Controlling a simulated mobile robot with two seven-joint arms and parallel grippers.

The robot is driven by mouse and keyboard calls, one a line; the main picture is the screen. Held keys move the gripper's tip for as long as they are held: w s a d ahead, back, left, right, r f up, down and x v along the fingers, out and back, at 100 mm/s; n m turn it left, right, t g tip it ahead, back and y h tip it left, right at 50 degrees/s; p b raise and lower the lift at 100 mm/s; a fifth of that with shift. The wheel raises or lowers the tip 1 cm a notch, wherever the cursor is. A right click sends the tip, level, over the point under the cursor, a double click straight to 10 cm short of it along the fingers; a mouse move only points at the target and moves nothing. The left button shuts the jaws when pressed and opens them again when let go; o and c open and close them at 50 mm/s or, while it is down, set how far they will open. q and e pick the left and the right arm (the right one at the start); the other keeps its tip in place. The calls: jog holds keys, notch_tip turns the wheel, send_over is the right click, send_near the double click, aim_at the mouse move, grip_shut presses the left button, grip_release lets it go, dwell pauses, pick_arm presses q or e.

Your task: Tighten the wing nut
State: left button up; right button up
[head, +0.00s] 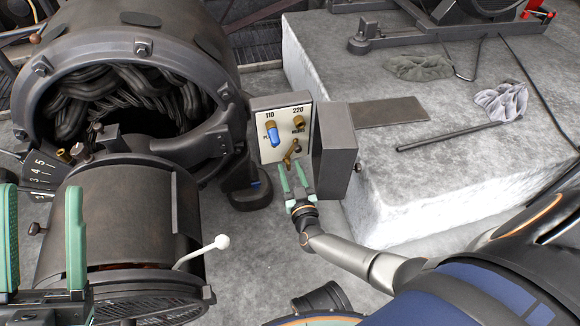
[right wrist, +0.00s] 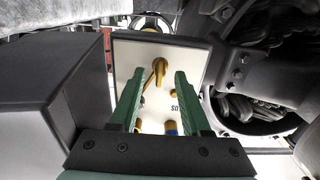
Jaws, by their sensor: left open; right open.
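A brass wing nut (head: 291,152) sits low on the pale face of a terminal box (head: 270,150) marked 110 and 220. It also shows in the right wrist view (right wrist: 158,69), apparently with a wing tilted off to one side. My right gripper (head: 293,167) is open just below the wing nut. In the right wrist view its green fingertips (right wrist: 160,82) stand on either side of the nut's line, with a gap to each; whether they reach around it I cannot tell. My left gripper (head: 40,200) is open, at the left edge, in front of the dynamo.
A blue plug (head: 274,136) and a brass knob (head: 299,122) sit above the wing nut. The box's dark open door (head: 336,150) stands just right of my right gripper. The dynamo (head: 125,215) fills the left. A stone block (head: 450,185) carries a rod, plate and rags.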

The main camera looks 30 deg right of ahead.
grip_shut()
dwell(0.4)
